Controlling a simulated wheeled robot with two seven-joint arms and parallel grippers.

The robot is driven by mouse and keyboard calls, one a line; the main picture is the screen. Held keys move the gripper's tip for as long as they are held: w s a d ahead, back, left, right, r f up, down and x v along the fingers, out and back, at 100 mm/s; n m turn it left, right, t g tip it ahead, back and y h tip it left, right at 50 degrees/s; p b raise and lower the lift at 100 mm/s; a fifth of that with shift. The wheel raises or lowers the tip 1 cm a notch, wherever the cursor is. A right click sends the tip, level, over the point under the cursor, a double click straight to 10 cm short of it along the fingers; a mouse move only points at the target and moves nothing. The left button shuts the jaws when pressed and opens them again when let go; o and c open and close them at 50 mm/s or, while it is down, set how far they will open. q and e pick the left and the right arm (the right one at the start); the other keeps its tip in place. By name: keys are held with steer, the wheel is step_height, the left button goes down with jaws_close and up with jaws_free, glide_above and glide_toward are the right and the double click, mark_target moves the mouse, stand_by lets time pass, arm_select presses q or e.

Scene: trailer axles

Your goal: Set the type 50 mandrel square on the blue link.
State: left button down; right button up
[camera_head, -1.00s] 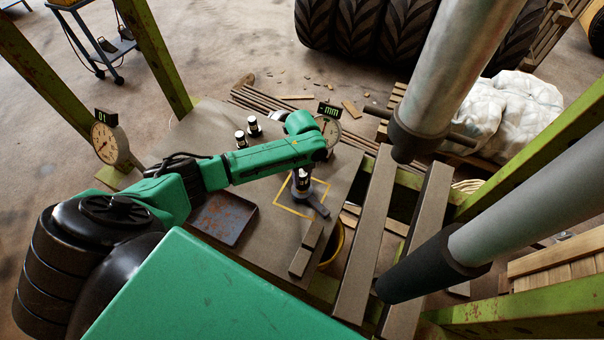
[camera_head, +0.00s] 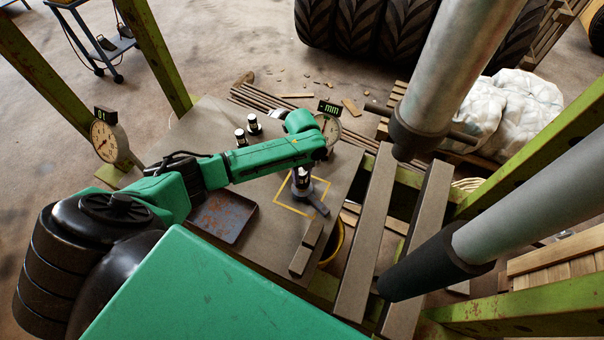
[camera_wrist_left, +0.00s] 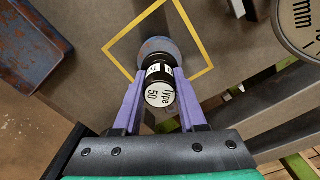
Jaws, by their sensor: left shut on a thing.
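The type 50 mandrel (camera_wrist_left: 158,84) is a black cylinder with white bands and a white end cap reading "Type 50". It also shows in the head view (camera_head: 302,178). My left gripper (camera_wrist_left: 158,92) is shut on it, with its two purple fingers on either side; the same gripper shows in the head view (camera_head: 303,172). The blue link (camera_head: 318,205) lies on the plate inside a yellow square outline. Its round end (camera_wrist_left: 160,47) shows beyond the mandrel's far end. The mandrel stands over that round end; whether they touch I cannot tell. My right gripper is not in view.
Two more black-and-white mandrels (camera_head: 254,126) (camera_head: 241,139) stand behind my left arm. A rusty tray (camera_head: 224,214) lies left of the outline. Dial gauges (camera_head: 104,141) (camera_head: 331,127) stand at the plate's edges. Loose bars (camera_head: 301,258) and large press cylinders (camera_head: 452,70) are to the right.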

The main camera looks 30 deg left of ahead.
arm_select(q)
steer(key=shift+f, duration=0.15)
steer(key=shift+c, duration=1.9)
jaws_free()
step_height(320, 180, up, 15)
steer(key=b, duration=0.1)
steer(key=shift+f, duration=0.2)
